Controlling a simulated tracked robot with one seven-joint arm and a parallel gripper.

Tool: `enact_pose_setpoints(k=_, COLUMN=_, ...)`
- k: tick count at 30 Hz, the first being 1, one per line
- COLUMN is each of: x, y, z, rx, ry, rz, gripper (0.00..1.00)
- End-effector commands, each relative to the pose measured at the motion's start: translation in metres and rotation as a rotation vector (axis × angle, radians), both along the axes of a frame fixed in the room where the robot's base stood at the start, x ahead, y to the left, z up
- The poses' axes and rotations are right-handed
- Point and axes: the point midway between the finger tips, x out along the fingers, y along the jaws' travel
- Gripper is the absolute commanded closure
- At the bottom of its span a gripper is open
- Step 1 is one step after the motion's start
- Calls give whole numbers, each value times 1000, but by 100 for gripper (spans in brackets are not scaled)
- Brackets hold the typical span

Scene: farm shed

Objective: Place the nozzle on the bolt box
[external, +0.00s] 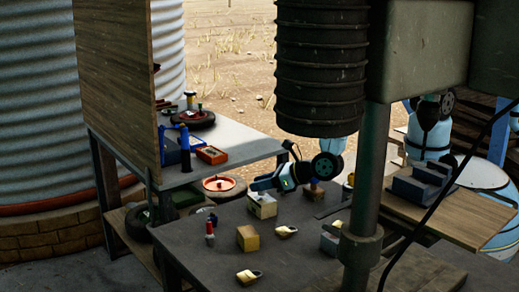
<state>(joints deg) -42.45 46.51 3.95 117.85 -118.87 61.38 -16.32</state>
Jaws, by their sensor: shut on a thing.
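My gripper (258,184) reaches leftward over the dark workbench (185,238), low above a pale box (262,208). It is shut on a small dark thing, likely the nozzle, which hardly stands out from the fingers at this size. I cannot tell whether it touches the pale box below. A plain tan box (248,239) sits nearer on the bench. I cannot read a label on either box, so I cannot tell which is the bolt box.
A red-topped tool (210,228) stands left of the tan box. Two yellowish scoop-like things (286,232) (249,276) lie on the bench. A grey block (330,242) stands by the dark post (366,190). A side table (232,143) holds tools behind.

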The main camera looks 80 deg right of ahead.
Motion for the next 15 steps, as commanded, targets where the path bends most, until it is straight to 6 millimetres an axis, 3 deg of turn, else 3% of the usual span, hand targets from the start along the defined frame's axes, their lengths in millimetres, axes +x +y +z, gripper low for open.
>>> enact_pose_setpoints(k=12, x=0, y=0, z=-10, rx=1, ry=0, rz=0, gripper=96)
enact_pose_setpoints(k=13, x=0, y=0, z=-10, rx=1, ry=0, rz=0, gripper=67)
enact_pose_setpoints(k=15, x=0, y=0, z=-10, rx=1, ry=-1, rz=0, gripper=60)
